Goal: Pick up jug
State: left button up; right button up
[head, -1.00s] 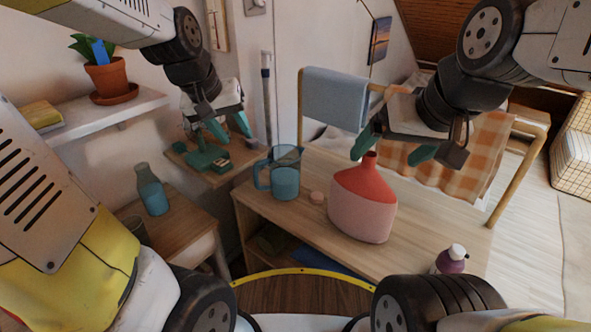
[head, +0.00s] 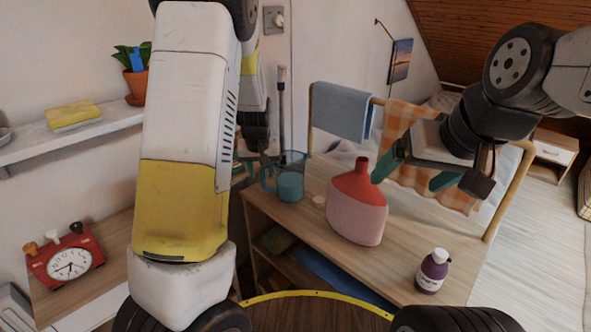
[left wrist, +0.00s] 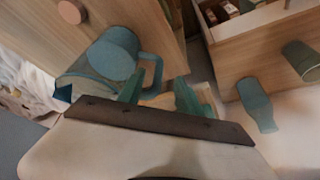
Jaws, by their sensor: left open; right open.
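The jug (head: 290,184) is a see-through teal pitcher with blue in its lower part. It stands upright on the wooden table, its handle to the left in the head view. In the left wrist view the jug (left wrist: 108,58) is just ahead of my left gripper (left wrist: 158,95). Its handle lies close to the gap between the open teal fingers; I cannot tell whether they touch it. In the head view my left arm mostly hides that gripper. My right gripper (head: 413,176) is open and empty, right of the red and pink bottle.
The red and pink bottle (head: 357,210) stands right of the jug, with a small pink round piece (head: 319,201) between them. A purple bottle (head: 432,272) stands near the table's front. A blue cloth (head: 343,110) hangs behind.

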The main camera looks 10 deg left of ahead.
aim_at(263, 176)
pick_arm(q)
jog(key=x, duration=0.5)
jog(key=shift+w+d+f, duration=0.1)
jog(key=shift+w+f, duration=0.05)
jog(key=shift+f, duration=0.2)
jog(key=shift+c, duration=0.2)
grip_shut()
dwell(1.0)
